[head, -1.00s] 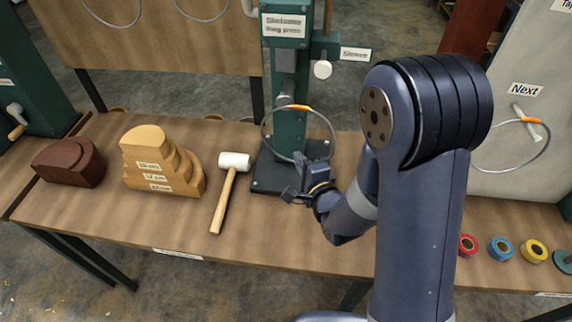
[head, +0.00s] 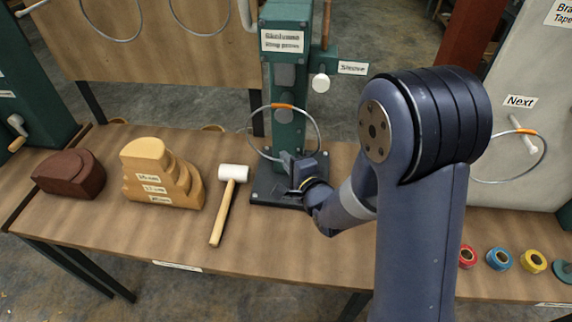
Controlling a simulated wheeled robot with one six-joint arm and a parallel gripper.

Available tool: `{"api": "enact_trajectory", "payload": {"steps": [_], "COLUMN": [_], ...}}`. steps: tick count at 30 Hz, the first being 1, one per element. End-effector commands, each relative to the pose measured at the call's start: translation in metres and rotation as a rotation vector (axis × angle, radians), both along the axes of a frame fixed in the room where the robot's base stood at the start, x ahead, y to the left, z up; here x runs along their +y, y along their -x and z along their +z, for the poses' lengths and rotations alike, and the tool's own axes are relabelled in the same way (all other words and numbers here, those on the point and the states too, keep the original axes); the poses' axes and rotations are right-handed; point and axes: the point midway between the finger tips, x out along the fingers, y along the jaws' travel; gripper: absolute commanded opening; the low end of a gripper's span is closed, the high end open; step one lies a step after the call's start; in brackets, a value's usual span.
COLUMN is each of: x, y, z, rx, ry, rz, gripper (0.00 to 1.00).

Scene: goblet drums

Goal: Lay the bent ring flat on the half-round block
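A thin grey ring (head: 318,130) with an orange band at its top stands upright in front of the green press. Its lower edge meets my gripper (head: 287,166), which appears shut on it. At this size I cannot make out a bend in the ring. A dark brown block (head: 68,174) with a rounded upper part sits at the far left of the bench. Right of it stands a tan stepped block (head: 160,175) with rounded tiers and labels. I cannot tell for sure which one is the half-round block. My gripper is well to the right of both.
A white-headed mallet (head: 228,200) lies between the tan block and the green press (head: 286,90). Several coloured tape rolls (head: 499,259) sit at the right. Another ring (head: 545,150) hangs on a peg under the "Next" sign. The bench front is clear left of the mallet.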

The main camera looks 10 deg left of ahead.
Motion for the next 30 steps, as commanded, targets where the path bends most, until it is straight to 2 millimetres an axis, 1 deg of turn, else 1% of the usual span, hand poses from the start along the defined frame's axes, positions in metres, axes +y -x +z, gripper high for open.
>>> {"api": "enact_trajectory", "payload": {"steps": [3,15,18,21,30], "x": [0.0,0.001,0.002,0.002,0.002], "y": [-0.011,-0.042,-0.042,-0.042,-0.042], "z": [0.001,0.0,-0.009,-0.012,-0.013], "rx": [0.0,-0.001,-0.001,-0.001,-0.001], "ry": [0.0,0.0,-0.001,-0.001,-0.001], "rz": [-0.002,-0.002,0.0,0.0,0.0], "gripper": [0.0,0.0,0.0,0.0,0.0]}}
